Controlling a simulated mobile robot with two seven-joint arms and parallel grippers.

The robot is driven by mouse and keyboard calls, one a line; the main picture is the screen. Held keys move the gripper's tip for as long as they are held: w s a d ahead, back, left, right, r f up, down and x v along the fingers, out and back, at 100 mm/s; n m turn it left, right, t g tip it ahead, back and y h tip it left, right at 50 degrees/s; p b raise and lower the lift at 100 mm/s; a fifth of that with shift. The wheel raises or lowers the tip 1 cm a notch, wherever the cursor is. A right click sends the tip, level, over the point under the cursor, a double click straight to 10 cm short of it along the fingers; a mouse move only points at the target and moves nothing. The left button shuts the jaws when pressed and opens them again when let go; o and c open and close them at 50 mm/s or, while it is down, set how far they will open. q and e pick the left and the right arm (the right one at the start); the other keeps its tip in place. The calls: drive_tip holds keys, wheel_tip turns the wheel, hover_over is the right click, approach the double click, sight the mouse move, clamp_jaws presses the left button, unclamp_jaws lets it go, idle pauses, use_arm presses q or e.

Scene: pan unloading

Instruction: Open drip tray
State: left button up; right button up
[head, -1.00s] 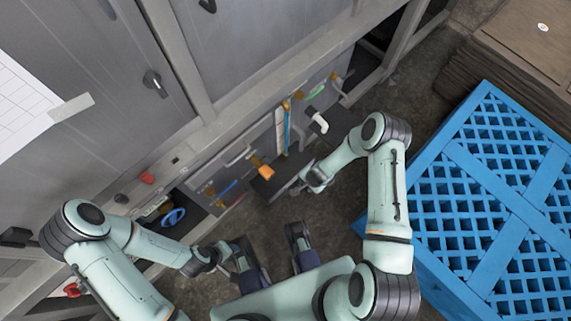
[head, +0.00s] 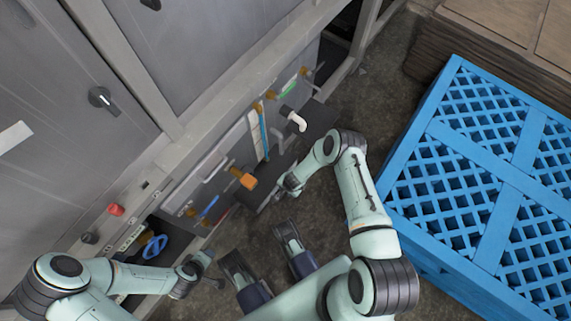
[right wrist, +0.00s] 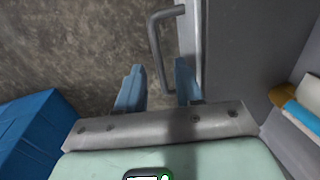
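A grey bar handle (right wrist: 156,50) on a flat grey panel (right wrist: 236,50), which looks like the drip tray, fills the upper middle of the right wrist view. My right gripper (right wrist: 158,85) is open, with its two blue fingers apart and the lower part of the handle bar showing between them. I cannot tell if they touch it. In the head view my right gripper (head: 274,198) is low beside the machine's front, partly hidden by its own arm. My left gripper (head: 208,265) is at the lower left, away from the tray; its fingers are too small to judge.
A blue plastic pallet stack (head: 455,150) stands close to the right of my right arm. An orange knob (head: 248,181), white spout (head: 294,120) and red button (head: 115,210) are on the machine. The dark floor (head: 385,75) between machine and pallets is clear.

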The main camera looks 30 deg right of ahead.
drive_tip(key=shift+w+f, duration=0.1)
drive_tip(key=shift+f, duration=0.1)
clamp_jaws()
idle(1.4)
